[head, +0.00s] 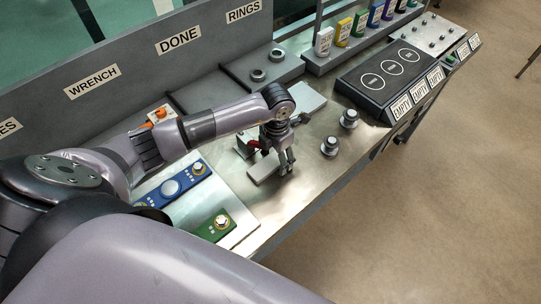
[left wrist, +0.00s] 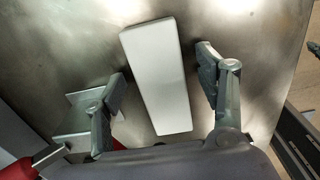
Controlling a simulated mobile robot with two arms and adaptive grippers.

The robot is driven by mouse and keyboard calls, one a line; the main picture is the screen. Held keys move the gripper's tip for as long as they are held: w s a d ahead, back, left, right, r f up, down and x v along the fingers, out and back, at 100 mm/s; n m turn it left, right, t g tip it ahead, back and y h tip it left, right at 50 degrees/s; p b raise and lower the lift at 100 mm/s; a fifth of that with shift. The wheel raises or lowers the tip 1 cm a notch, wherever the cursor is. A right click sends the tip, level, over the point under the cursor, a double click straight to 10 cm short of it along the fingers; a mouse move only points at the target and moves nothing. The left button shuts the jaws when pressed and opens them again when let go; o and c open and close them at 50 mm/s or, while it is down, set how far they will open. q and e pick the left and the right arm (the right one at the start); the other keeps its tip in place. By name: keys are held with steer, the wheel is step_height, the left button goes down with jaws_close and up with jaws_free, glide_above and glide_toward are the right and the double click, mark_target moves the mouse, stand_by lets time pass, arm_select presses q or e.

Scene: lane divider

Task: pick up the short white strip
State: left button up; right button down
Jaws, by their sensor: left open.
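The short white strip (left wrist: 158,75) lies flat on the metal bench top, between the two fingers of my left gripper (left wrist: 161,90) in the left wrist view. Clear gaps show between the strip and both fingers. In the head view the left gripper (head: 287,168) points down, open and empty, low over the bench. A pale block that looks like the strip (head: 263,167) shows just left of the fingers there. Whether the fingertips are level with the strip is hard to tell. My right gripper is in neither view.
A grey bracket-like piece (left wrist: 75,120) and red parts lie left of the strip in the wrist view. Metal knobs (head: 330,146) stand right of the gripper. Blue (head: 172,186) and green (head: 216,226) panels lie to the left. The bench's front edge is close.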

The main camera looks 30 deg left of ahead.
arm_select(q)
steer(key=shift+c, duration=0.4)
steer(key=c, duration=1.2)
steer(key=shift+r, duration=0.1)
steer(key=shift+c, duration=0.2)
